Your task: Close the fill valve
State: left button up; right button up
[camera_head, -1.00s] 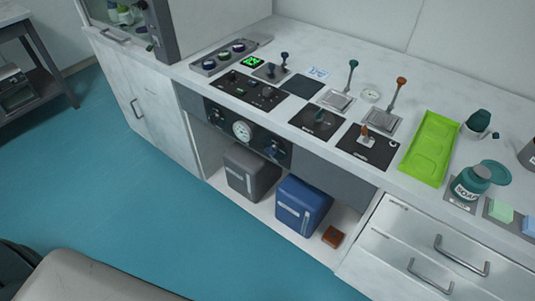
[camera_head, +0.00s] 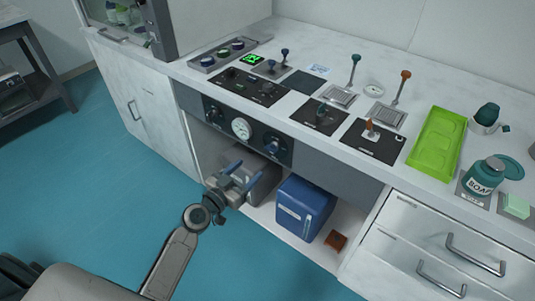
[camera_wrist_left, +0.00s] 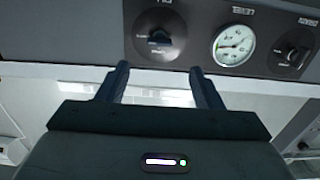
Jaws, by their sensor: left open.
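A dark panel on the bench front carries a round white gauge (camera_head: 241,128) between two black knobs, a left knob (camera_head: 214,114) and a right knob (camera_head: 273,146). The label lettering is too small to read, so I cannot tell which knob is the fill valve. My left gripper (camera_head: 245,173) is open and empty, below and in front of the panel. In the left wrist view the left knob (camera_wrist_left: 160,41) sits just above the gap between my open fingers (camera_wrist_left: 160,70), apart from them. The gauge (camera_wrist_left: 234,45) and right knob (camera_wrist_left: 293,56) are to its right. My right gripper is out of view.
A blue canister (camera_head: 303,208) and a grey one (camera_head: 265,182), partly behind my gripper, stand on the shelf below. A brown block (camera_head: 336,240) lies beside them. The bench top above holds levers, a green tray (camera_head: 437,143) and a soap bottle (camera_head: 482,176). The teal floor is clear.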

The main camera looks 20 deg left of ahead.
aim_at(268, 150)
pick_arm(q)
jog(key=p+x, duration=0.2)
jog(key=x, duration=0.8)
jog(key=shift+w+d, duration=0.15)
jog(key=shift+w, duration=0.2)
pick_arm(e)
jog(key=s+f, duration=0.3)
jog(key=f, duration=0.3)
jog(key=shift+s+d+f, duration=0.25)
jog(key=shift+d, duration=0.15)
pick_arm(q)
jog(key=c, duration=1)
